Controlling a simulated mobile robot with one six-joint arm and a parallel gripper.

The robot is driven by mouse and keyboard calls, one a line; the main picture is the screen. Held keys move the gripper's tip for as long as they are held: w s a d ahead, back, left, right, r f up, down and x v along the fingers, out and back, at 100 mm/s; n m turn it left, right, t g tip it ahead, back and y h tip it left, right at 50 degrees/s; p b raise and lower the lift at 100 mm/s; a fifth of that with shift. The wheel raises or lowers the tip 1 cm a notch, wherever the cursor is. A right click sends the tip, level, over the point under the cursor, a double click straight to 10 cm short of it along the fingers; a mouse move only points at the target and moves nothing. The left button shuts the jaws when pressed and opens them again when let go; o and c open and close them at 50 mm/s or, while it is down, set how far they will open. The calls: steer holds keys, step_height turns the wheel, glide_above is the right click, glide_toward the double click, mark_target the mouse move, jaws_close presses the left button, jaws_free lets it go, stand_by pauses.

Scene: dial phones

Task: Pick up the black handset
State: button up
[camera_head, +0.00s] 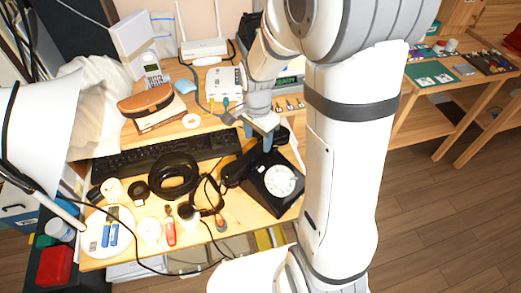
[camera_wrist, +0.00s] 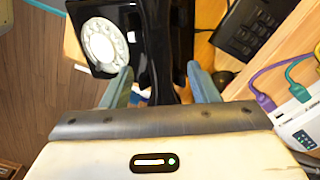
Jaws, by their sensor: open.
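A black rotary phone (camera_head: 268,192) with a white dial stands at the table's right front corner; its dial side also shows in the wrist view (camera_wrist: 103,42). The black handset (camera_head: 236,171) lies along the back of the phone, and in the wrist view the handset (camera_wrist: 160,40) runs down from the top edge. My gripper (camera_head: 258,140) is over the handset's middle part. In the wrist view my gripper (camera_wrist: 158,72) is open, with one bluish finger on each side of the handset. The fingers look apart from it, but I cannot tell how far down they reach.
A white router (camera_head: 203,48) and a white box with plugged cables (camera_head: 224,84) stand behind. A lamp shade (camera_head: 40,125) fills the left side.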

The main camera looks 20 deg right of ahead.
mark_target(257, 148)
step_height(257, 148, down, 5)
steer(key=shift+a+f, duration=0.1)
steer(key=shift+f, duration=0.1)
steer(key=shift+c, duration=0.2)
